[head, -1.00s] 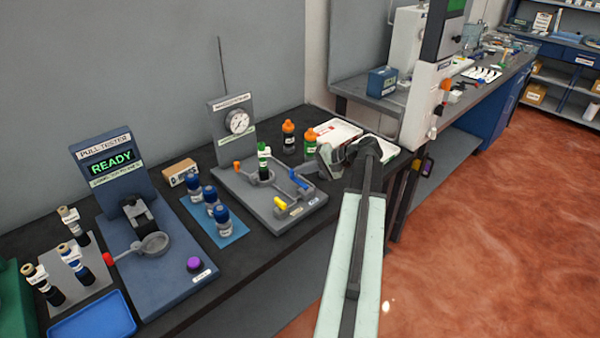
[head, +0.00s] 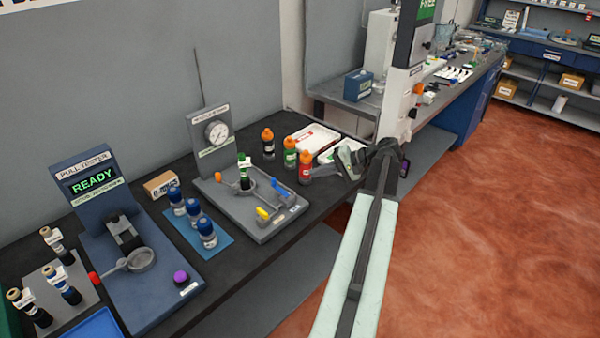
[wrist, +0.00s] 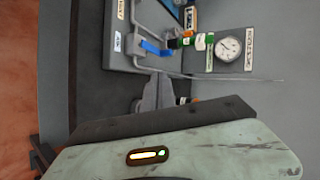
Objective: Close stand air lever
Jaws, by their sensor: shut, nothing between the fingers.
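The grey stand (head: 262,225) with a round dial gauge (head: 217,132) is on the dark bench in the head view. It carries an orange-tipped lever (head: 217,176), a yellow lever (head: 263,213) and a blue lever (head: 281,189). I cannot read which label says air. A green-capped bottle (head: 243,172) stands in its ring. In the wrist view the blue lever (wrist: 153,47) is beyond my gripper (wrist: 158,82), and the gauge (wrist: 229,46) is at the right. In the head view my gripper (head: 316,172) is shut and empty, right of the stand, apart from the levers.
Orange-capped bottles (head: 305,167) and (head: 268,143) and a green-bodied one (head: 290,152) stand behind the stand, near white trays (head: 312,138). Blue-capped bottles (head: 192,208) and the pull tester (head: 130,260) are to the left. Open red floor (head: 480,230) lies to the right.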

